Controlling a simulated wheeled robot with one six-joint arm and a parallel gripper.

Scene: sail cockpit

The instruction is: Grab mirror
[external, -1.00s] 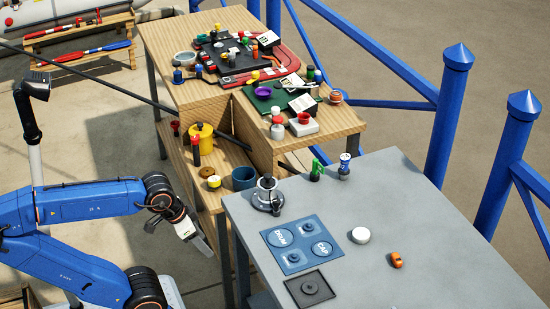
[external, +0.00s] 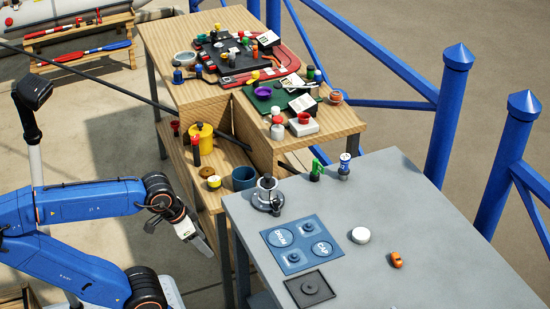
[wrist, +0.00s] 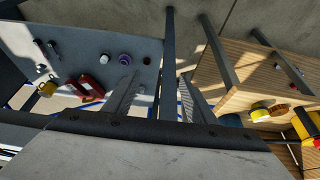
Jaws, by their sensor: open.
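I cannot make out with certainty which thing is the mirror; no piece is clearly one at this size. My gripper (external: 203,243) points down and to the right, left of the grey table, apart from everything on it. In the wrist view my gripper (wrist: 158,76) shows two dark fingers spread apart with nothing between them. On the grey table (external: 440,260) are a silver winch-like fitting (external: 267,196), a white round piece (external: 361,235), a small orange piece (external: 396,260) and a blue panel (external: 300,244).
A dark square plate (external: 310,288) lies near the table's front edge. The wooden bench (external: 165,40) behind is crowded, with a yellow canister (external: 200,142) and a blue cup (external: 244,178) on its lower shelf. Blue railing posts (external: 450,115) stand at right. The grey table's right part is clear.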

